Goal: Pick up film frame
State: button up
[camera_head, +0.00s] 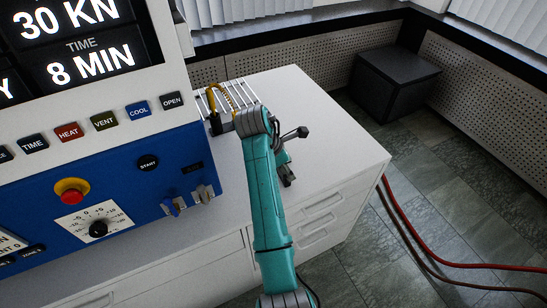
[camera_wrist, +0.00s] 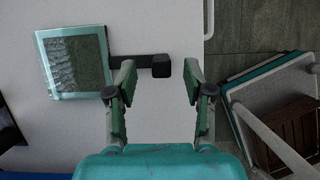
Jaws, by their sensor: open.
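The film frame (camera_wrist: 77,62) lies on the white worktop in the wrist view. It is a square with a pale teal rim and a dark, mottled inside. A dark handle (camera_wrist: 130,59) runs from its right side to a black end block (camera_wrist: 161,66). My gripper (camera_wrist: 160,70) is open, one finger on each side of the end block in the picture. I see no finger touching it, and cannot tell how high the fingers are above it. In the head view my teal arm reaches over the worktop, and I cannot make out the film frame there.
The blue press (camera_head: 140,185) with its control panel stands on the left. A slatted rack (camera_head: 239,93) is at the worktop's back. The worktop (camera_head: 335,145) is clear on the right. A dark box (camera_head: 395,80) and red hoses (camera_head: 410,235) are on the floor.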

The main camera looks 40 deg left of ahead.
jog(key=shift+x, duration=2.6)
jog(key=shift+s, duration=0.15)
grip_shut()
